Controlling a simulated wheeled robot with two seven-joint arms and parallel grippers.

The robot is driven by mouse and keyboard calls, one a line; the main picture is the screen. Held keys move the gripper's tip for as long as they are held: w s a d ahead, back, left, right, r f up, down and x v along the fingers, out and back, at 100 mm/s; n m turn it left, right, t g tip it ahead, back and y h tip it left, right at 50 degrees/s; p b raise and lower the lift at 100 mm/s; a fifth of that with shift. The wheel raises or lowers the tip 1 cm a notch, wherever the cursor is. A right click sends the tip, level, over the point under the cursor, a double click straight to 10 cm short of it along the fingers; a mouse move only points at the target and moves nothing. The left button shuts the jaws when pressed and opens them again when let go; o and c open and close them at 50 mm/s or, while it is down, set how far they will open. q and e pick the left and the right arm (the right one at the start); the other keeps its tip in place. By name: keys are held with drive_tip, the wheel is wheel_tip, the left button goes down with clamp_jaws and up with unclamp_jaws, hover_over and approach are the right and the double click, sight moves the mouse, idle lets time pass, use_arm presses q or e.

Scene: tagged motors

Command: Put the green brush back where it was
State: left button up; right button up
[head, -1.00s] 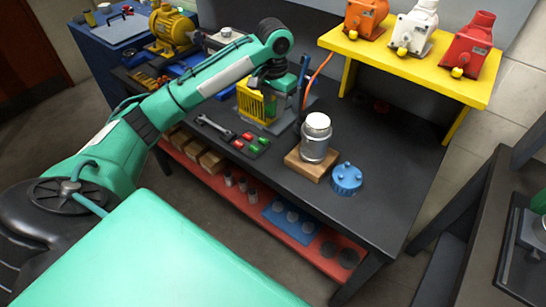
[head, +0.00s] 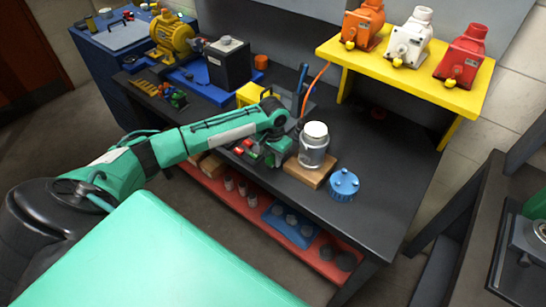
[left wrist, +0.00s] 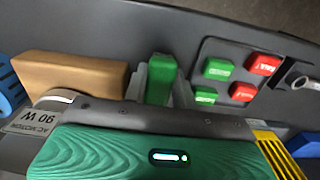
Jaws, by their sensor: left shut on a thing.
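My left gripper (head: 271,158) is low over the dark workbench, between the tray and the wooden block. In the left wrist view its light grey fingers are shut on a small green brush (left wrist: 161,80). The tray (left wrist: 228,80) lies to the right of the held brush in that view. On it are two green pieces (left wrist: 218,69) and two red pieces (left wrist: 263,64) with pale labels. In the head view my arm and gripper partly hide the tray. I cannot tell whether the held brush touches the bench. My right gripper is not in view.
A silver motor (head: 314,150) stands on a wooden block (head: 308,173) close beside the gripper. A blue round cap (head: 343,184) lies to its right. A yellow guard (head: 249,94) and a wrench end (left wrist: 301,81) are near. A yellow shelf (head: 400,65) with three motor housings stands behind.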

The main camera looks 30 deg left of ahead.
sight(273, 157)
use_arm(q)
drive_tip(key=shift+f, duration=0.3)
drive_tip(key=shift+f, duration=0.15)
drive_tip(key=o, duration=0.7)
drive_tip(key=shift+c, duration=0.2)
wheel_tip(273, 157, up, 12)
drive_tip(key=b, duration=0.2)
drive_tip(key=shift+r, duration=0.2)
drive_tip(key=shift+f, duration=0.1)
